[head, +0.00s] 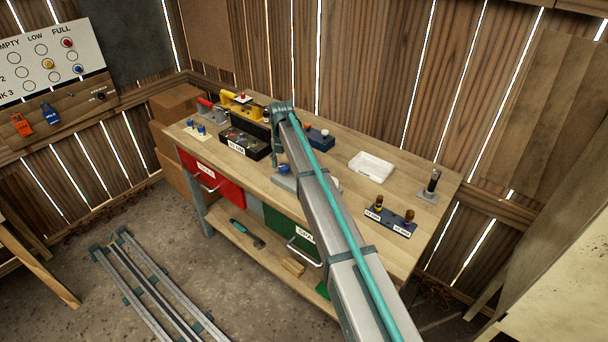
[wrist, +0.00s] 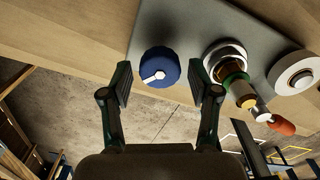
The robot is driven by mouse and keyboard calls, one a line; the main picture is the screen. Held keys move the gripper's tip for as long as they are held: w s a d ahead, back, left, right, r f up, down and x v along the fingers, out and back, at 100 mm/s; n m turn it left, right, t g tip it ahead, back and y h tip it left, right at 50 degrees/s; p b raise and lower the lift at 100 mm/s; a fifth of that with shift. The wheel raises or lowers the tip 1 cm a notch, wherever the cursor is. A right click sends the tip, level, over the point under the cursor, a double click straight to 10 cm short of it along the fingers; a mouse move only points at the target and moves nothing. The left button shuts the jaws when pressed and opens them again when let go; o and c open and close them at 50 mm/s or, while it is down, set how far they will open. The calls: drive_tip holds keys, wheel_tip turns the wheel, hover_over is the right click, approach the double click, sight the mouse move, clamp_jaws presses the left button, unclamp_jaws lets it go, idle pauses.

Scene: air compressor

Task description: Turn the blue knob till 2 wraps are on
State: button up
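The blue knob (wrist: 159,68) has a ribbed rim and a white pointer on its face, which points to the lower left in the wrist view. It is mounted on a grey plate (wrist: 200,18). My gripper (wrist: 160,84) is open, with one finger on each side of the knob and a visible gap on both sides. In the head view the knob (head: 284,169) shows as a small blue spot beside my arm. My gripper is mostly hidden behind the arm there. I cannot make out any wraps on the knob.
A metal fitting with a gold and green band (wrist: 235,88) and a white round spool (wrist: 294,74) sit right of the knob, close to my right finger. On the bench stand a white tray (head: 371,167), a black box (head: 245,142) and a plate with two posts (head: 392,222).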

drive_tip(key=shift+r, duration=0.15)
drive_tip(key=shift+r+p, duration=1.2)
drive_tip(key=shift+r, duration=1.7)
